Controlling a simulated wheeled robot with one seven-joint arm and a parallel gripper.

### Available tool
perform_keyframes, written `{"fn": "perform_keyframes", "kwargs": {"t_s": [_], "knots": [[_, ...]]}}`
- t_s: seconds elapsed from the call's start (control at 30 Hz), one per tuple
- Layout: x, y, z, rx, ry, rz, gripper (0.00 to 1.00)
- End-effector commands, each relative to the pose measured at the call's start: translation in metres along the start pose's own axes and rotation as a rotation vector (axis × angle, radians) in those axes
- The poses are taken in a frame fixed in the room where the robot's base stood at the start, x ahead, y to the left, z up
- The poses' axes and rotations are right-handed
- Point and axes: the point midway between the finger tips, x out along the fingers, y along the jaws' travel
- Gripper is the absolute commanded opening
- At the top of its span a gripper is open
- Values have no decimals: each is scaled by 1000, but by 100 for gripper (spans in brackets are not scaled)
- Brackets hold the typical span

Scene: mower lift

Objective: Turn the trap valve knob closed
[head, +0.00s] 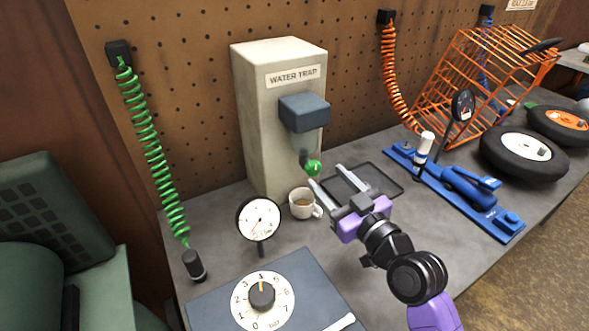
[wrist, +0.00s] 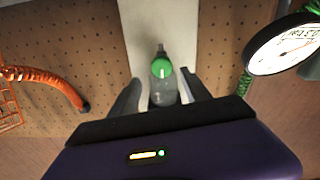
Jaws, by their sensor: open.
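The green trap valve knob (head: 314,168) sits low on the front of the beige water trap cabinet (head: 262,120), under a blue-grey block with a clear bowl. The knob (wrist: 161,69) has a white line on its face; in the wrist view the line looks about upright. My gripper (head: 327,178) is open, its two fingers pointing at the knob from the front. In the wrist view, the fingers (wrist: 163,85) stand left and right of the knob, with a gap on both sides. I cannot tell how far the tips are from it.
A white cup (head: 302,203) with brown liquid stands just below the knob, left of my gripper. A dark tray (head: 384,178) lies to the right. A round gauge (head: 259,219) stands left, and a blue lift (head: 460,189) lies farther right.

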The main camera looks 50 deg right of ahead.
Motion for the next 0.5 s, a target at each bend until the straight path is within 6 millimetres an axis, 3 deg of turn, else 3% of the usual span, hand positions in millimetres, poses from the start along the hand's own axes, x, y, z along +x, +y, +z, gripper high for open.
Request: {"fn": "perform_keyframes", "kwargs": {"t_s": [0.27,0.5], "knots": [[7,-5,3,-47,-17,-20,56],[41,-5,3,-46,-16,-19,56]]}}
